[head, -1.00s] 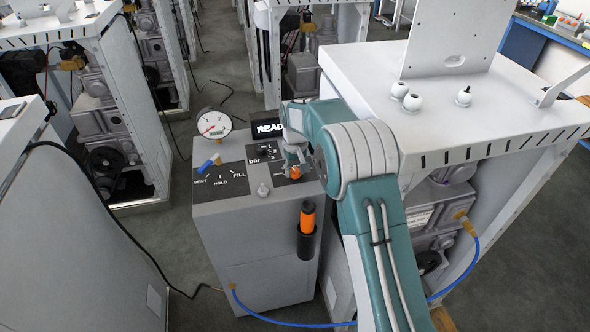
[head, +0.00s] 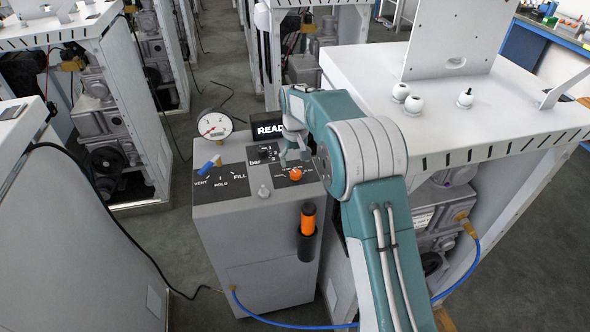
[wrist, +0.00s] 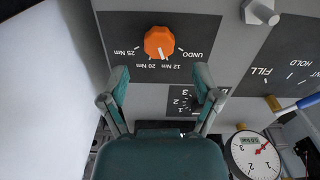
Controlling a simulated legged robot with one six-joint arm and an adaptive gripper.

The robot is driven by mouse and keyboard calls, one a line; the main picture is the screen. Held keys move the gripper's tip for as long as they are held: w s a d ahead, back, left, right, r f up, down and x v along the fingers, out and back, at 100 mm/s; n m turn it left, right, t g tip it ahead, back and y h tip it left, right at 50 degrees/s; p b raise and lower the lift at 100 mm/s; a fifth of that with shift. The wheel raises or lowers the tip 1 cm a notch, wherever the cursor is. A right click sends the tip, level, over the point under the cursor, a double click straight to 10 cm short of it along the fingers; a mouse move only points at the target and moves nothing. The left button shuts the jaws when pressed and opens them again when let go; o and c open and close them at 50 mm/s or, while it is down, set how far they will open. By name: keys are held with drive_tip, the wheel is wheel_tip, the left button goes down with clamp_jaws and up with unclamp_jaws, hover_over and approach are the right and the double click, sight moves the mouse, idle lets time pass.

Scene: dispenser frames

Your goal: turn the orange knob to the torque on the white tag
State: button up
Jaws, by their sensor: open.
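The orange knob (head: 295,174) sits on a black dial plate at the right of the grey dispenser's top. In the wrist view the knob (wrist: 159,43) shows upside down, with marks reading 25 Nm, 20 Nm, 12 Nm and UNDO around it. Its pale pointer line lies toward the 12 Nm side. My gripper (head: 294,156) is open and empty, apart from the knob and behind it in the head view. In the wrist view both fingers of my gripper (wrist: 160,82) stand wide apart, below the knob. A small whitish label (head: 424,219) on the right machine is unreadable.
A READY display (head: 268,129), a small bar selector (wrist: 184,101) and a gauge (head: 214,124) are close by. A blue lever (head: 208,163) and a grey stud (head: 263,191) stand left of the knob. An orange-handled tool (head: 308,218) hangs on the dispenser's front.

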sight(295, 172)
wheel_tip(295, 172, up, 7)
idle(0.3)
drive_tip(key=shift+r, duration=0.15)
drive_tip(key=s+d+r+m+t, duration=0.1)
drive_tip(key=s+d+r, duration=0.3)
drive_tip(key=s+r, duration=0.35)
drive_tip(key=s+d+r+m+t, duration=0.1)
drive_tip(key=s+d+r+t, duration=0.1)
drive_tip(key=s+d+r, duration=0.5)
drive_tip(key=s+d+f+t, duration=0.1)
drive_tip(key=s+f, duration=0.1)
drive_tip(key=s, duration=1)
drive_tip(key=s+f+m+t, duration=0.1)
drive_tip(key=s+f, duration=0.2)
drive_tip(key=s, duration=0.8)
drive_tip(key=shift+s+d+t, duration=0.3)
drive_tip(key=shift+s+d, duration=0.05)
